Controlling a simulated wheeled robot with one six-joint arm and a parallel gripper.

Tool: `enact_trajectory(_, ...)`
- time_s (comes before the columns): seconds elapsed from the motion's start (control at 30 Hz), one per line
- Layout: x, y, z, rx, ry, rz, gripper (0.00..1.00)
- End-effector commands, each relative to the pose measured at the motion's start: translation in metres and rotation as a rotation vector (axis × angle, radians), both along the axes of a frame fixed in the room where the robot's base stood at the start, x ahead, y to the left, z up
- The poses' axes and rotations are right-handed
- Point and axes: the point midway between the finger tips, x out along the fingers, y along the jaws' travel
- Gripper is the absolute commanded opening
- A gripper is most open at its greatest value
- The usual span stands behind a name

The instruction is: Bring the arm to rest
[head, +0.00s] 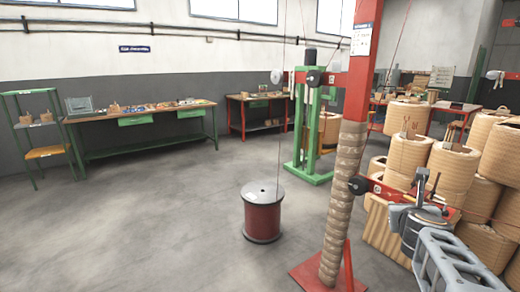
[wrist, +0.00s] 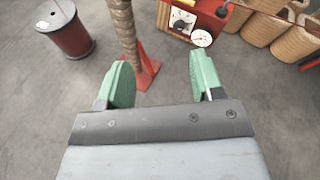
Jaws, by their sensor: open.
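In the wrist view, my gripper (wrist: 162,76) has two green fingers spread wide apart, with nothing held between them. Bare floor and part of a red post base show beyond the gap. In the head view, grey parts of my own arm (head: 452,262) reach in from the lower right corner. The green fingers cannot be made out there. The arm parts overlap the view of the wrapped coils behind them.
A red post with a wound brown coil (head: 338,205) stands close by, left of my arm. A dark red spool (head: 263,212) stands on the floor. Several wrapped coils (head: 407,155) crowd the right. A workbench (head: 145,115) lines the back wall. Floor at left is clear.

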Motion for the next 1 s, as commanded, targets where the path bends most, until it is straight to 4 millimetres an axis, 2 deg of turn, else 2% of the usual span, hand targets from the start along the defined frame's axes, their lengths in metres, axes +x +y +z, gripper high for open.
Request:
enact_trajectory(0.03, 0.005, 0.017, 0.013, -0.079, 0.047, 0.091, 0.60)
enact_trajectory(0.17, 0.013, 0.064, 0.027, -0.343, 0.192, 0.370, 0.60)
enact_trajectory(0.27, 0.012, 0.113, 0.035, -0.619, 0.324, 0.660, 0.60)
enact_trajectory(0.37, -0.005, 0.167, 0.038, -0.978, 0.466, 1.026, 0.60)
enact_trajectory(0.4, -0.016, 0.185, 0.037, -1.130, 0.517, 1.179, 0.60)
enact_trajectory(0.5, -0.047, 0.216, 0.030, -1.475, 0.617, 1.529, 0.60)
enact_trajectory(0.6, -0.078, 0.228, 0.024, -1.757, 0.684, 1.820, 0.60)
enact_trajectory(0.7, -0.102, 0.229, 0.021, -1.967, 0.725, 2.046, 0.60)
enact_trajectory(0.8, -0.118, 0.227, 0.020, -2.105, 0.748, 2.204, 0.60)
enact_trajectory(0.83, -0.121, 0.226, 0.020, 2.077, -0.734, -2.182, 0.60)
enact_trajectory(1.0, -0.127, 0.223, 0.019, 2.018, -0.704, -2.127, 0.60)
